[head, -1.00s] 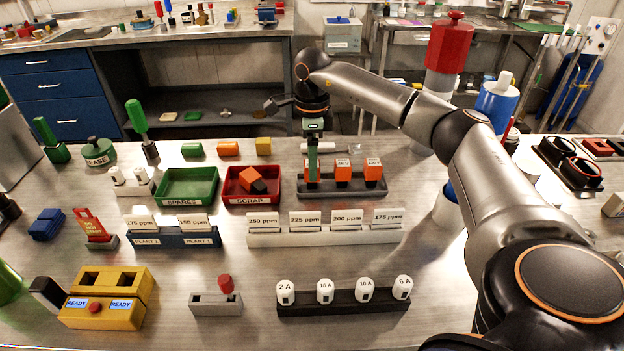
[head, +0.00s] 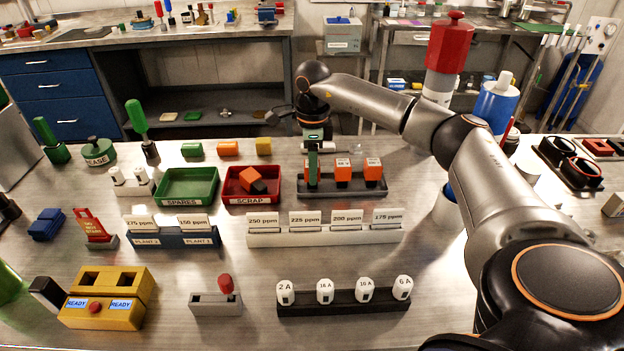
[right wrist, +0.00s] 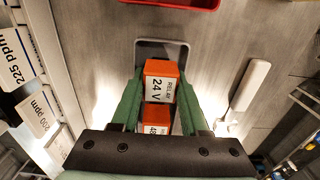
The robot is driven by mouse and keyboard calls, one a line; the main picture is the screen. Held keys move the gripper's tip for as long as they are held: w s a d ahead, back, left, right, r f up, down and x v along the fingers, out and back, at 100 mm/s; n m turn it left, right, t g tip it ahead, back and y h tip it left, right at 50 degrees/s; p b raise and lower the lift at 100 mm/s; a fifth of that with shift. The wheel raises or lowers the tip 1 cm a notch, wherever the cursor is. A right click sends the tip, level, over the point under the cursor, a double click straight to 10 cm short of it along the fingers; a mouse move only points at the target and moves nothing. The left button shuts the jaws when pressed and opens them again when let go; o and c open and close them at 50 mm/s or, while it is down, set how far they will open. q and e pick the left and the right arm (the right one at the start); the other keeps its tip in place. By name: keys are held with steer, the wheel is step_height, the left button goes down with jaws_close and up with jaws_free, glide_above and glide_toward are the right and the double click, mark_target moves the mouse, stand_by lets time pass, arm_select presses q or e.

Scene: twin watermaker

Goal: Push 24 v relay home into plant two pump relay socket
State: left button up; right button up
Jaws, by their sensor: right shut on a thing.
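My right gripper (head: 313,180) is shut on the orange 24 V relay (right wrist: 160,85), with one green finger on each side in the right wrist view. The relay's white label reads RELAY 24 V. It is at the left end of the dark grey relay rack (head: 330,192), mostly hidden behind the fingers in the head view. Two more orange relays stand in the rack, the middle one (head: 343,172) and the right one (head: 373,172). I cannot pick out a socket marked as plant two's pump relay socket. My left gripper is not in view.
The red SCRAP tray (head: 228,199), holding an orange block, is just left of the rack. A white holder with ppm cards (head: 325,239) stands in front. A yellow box (head: 80,317) with two openings is front left. A white bar (head: 318,147) lies behind the rack.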

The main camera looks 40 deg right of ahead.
jaws_close()
steer(key=shift+r, duration=0.45)
step_height(320, 180, up, 2)
steer(key=shift+r, duration=0.2)
steer(key=s+r+b, duration=0.1)
steer(key=s+r, duration=0.8)
steer(key=s, duration=0.5)
steer(key=shift+r, duration=0.4)
steer(key=shift+a, duration=0.1)
